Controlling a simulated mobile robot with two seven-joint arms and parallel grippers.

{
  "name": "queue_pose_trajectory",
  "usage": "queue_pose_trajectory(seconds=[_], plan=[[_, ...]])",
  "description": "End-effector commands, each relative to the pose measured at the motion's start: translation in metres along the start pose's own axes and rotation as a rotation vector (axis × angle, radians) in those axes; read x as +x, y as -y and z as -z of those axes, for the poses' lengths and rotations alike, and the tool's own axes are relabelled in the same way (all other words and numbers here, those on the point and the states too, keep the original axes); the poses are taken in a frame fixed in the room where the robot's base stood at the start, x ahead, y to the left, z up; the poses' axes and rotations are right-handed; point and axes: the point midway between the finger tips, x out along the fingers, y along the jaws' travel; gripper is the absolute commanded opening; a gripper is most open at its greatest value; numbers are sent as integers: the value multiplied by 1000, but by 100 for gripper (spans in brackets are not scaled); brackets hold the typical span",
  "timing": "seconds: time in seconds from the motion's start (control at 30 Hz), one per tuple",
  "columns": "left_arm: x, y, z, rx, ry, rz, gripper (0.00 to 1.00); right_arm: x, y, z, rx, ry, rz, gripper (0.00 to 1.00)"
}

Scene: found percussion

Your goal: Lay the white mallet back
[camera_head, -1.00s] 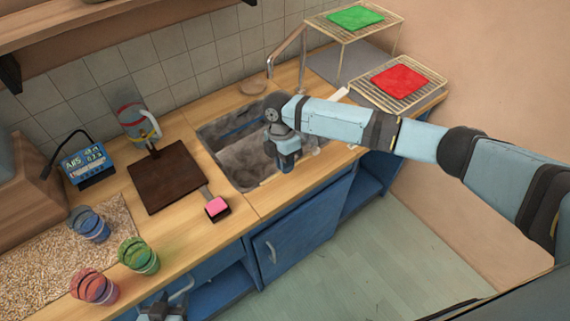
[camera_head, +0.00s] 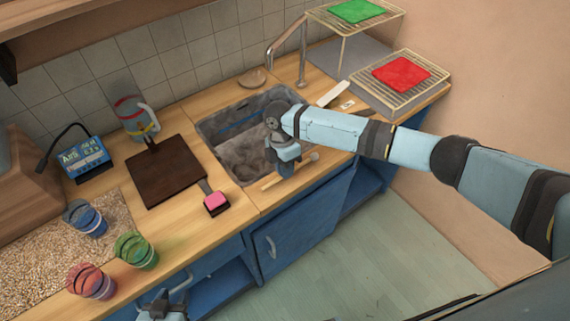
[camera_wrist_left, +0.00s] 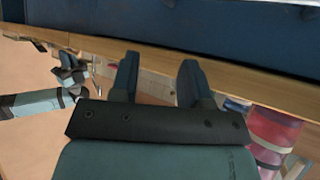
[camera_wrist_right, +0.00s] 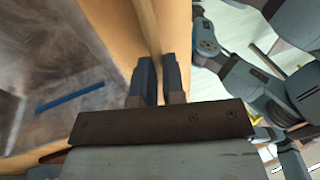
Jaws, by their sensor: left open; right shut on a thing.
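The white mallet shows in the head view as a thin wooden stick (camera_head: 269,184) with a small pale head (camera_head: 314,156), along the counter strip in front of the sink. My right gripper (camera_head: 284,174) is shut on its handle. In the right wrist view, the wooden handle (camera_wrist_right: 147,28) runs up from between the closed fingers (camera_wrist_right: 160,68). I cannot tell whether the mallet touches the counter. My left gripper (camera_head: 163,309) is low at the bottom of the head view, in front of the counter. Its fingers are apart and empty in the left wrist view (camera_wrist_left: 158,75).
The sink (camera_head: 229,157) holds a blue stick (camera_head: 240,127).

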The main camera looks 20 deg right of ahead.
Motion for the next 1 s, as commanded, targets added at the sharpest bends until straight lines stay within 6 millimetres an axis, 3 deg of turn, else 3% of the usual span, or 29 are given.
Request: queue_pose_trajectory(seconds=[1.0], plan=[[2,3,-1,2,-2,4,43,13,-4,-2,0,0,-1,0]])
